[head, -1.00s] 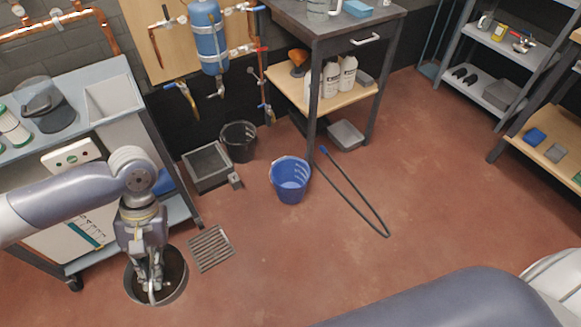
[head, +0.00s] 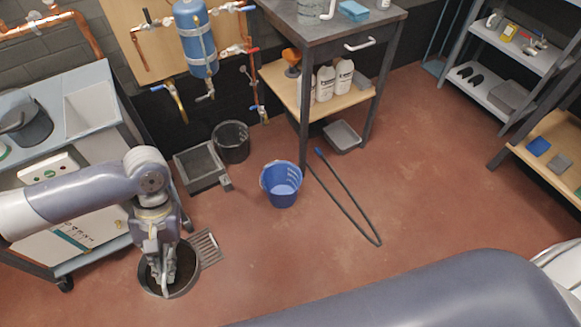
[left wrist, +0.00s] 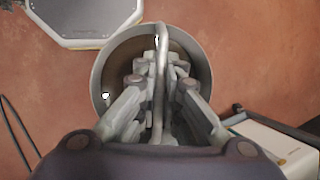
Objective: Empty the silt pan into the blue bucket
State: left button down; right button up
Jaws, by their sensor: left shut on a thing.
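The silt pan (head: 190,285) is a round grey pan with dark contents, at lower left in the head view. It overlaps the edge of the floor grate, and I cannot tell how high above the floor it is. In the left wrist view the pan (left wrist: 101,75) lies below my fingers, its rim looking level. My left gripper (head: 163,277) is over the pan and shut on its upright handle (left wrist: 161,75). The blue bucket (head: 282,185) stands upright on the floor, to the right of the pan and farther back. My right gripper is out of view.
A slotted grate (head: 209,247) lies beside the pan. A black bucket (head: 231,142) and a grey box (head: 200,166) stand behind. A wheeled cart (head: 95,262) is at left. A dark hose (head: 345,200) lies right of the blue bucket. Open floor lies at right.

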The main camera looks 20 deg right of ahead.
aim_at(281, 180)
jog(key=i+l, duration=0.2)
jog(key=l, duration=0.15)
jog(key=i+l, duration=0.25)
jog(key=l, duration=0.15)
jog(key=i+l, duration=0.2)
jog(key=l, duration=0.15)
jog(key=i+l, duration=0.2)
jog(key=l, duration=0.2)
